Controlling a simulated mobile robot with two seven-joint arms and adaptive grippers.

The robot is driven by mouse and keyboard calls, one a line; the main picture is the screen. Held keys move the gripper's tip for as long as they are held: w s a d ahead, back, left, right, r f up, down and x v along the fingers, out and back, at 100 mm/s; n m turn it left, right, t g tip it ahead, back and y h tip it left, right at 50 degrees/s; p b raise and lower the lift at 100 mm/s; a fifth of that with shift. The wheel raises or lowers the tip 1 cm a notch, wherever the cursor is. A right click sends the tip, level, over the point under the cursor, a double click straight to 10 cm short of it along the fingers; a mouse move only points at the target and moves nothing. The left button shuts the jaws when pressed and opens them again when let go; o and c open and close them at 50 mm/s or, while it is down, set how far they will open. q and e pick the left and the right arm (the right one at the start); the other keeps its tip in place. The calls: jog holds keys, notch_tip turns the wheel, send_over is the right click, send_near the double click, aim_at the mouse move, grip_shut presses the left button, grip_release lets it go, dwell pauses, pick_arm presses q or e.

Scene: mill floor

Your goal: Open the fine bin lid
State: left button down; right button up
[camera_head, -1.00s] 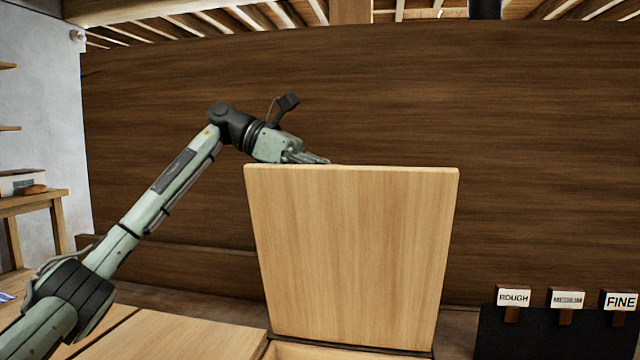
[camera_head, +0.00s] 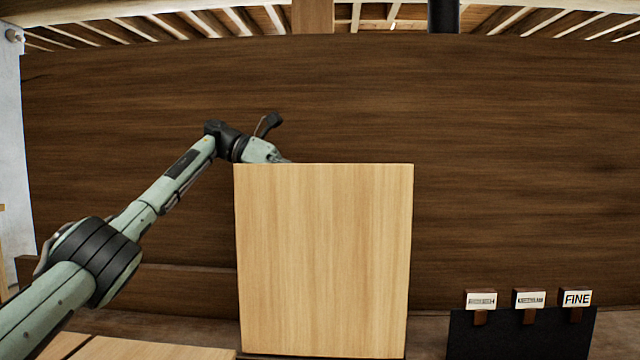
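A pale wooden bin lid (camera_head: 324,260) stands raised, close to upright, in the middle of the view, its broad face towards me. It carries no visible label, so I cannot tell from it which bin this is. My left gripper (camera_head: 278,158) is at the lid's top left corner. Its fingertips are mostly hidden behind the top edge, so I cannot tell whether they touch the lid or are open. The bin's opening is out of view below. My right gripper is not in view.
At the lower right a black board (camera_head: 520,335) carries several small tags, the rightmost tag (camera_head: 577,298) reading FINE. A dark wooden wall (camera_head: 500,150) stands behind the lid. Other flat pale wooden tops (camera_head: 140,350) lie at the lower left.

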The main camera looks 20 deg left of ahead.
pick_arm(q)
jog(key=shift+w+a+f, duration=0.1)
jog(key=shift+f, duration=0.25)
jog(key=c, duration=1.6)
grip_release()
jog(key=shift+w, duration=0.1)
jog(key=shift+o, duration=0.3)
jog(key=shift+r, duration=0.15)
